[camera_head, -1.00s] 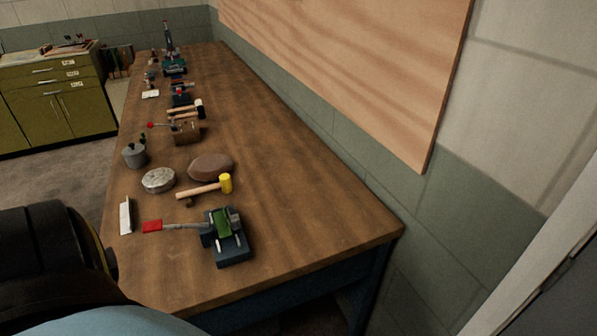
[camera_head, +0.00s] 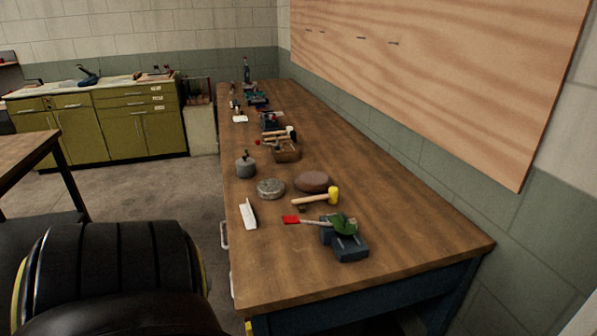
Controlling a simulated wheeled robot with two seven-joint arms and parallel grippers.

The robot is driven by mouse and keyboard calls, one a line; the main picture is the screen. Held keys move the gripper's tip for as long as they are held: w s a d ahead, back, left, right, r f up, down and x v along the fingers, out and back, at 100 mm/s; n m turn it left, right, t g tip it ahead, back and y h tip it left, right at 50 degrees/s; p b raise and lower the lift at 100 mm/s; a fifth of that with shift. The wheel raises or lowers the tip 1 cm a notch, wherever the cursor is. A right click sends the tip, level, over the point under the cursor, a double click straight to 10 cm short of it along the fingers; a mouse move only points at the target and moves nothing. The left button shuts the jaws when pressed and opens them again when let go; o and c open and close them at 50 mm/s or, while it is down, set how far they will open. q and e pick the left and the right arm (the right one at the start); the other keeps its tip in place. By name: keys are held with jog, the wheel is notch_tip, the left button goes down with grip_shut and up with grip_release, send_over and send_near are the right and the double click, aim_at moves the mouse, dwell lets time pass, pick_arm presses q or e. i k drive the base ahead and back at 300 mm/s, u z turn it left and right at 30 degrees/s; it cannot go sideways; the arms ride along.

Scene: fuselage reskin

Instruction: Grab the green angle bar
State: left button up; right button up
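A green piece (camera_head: 344,225) sits at the dark blue-grey bench tool (camera_head: 348,246) near the front of the wooden workbench. I cannot tell for sure whether this green piece is the angle bar. A short pale strip with an angled profile (camera_head: 248,214) lies near the bench's left edge; it looks whitish, not green. A red-handled lever (camera_head: 292,219) reaches left from the blue tool. Neither of my grippers is in view.
Behind the tool on the workbench (camera_head: 400,236) lie a yellow-headed mallet (camera_head: 333,196), a brown oval block (camera_head: 312,181), a round grey piece (camera_head: 270,188) and a grey canister (camera_head: 246,168). The bench's right side is clear. Green cabinets (camera_head: 145,125) stand at the back left.

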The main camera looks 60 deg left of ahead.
aim_at(338, 221)
jog(key=k, duration=0.5)
jog(key=u, duration=1.8)
jog(key=i, duration=0.25)
jog(key=u, duration=0.05)
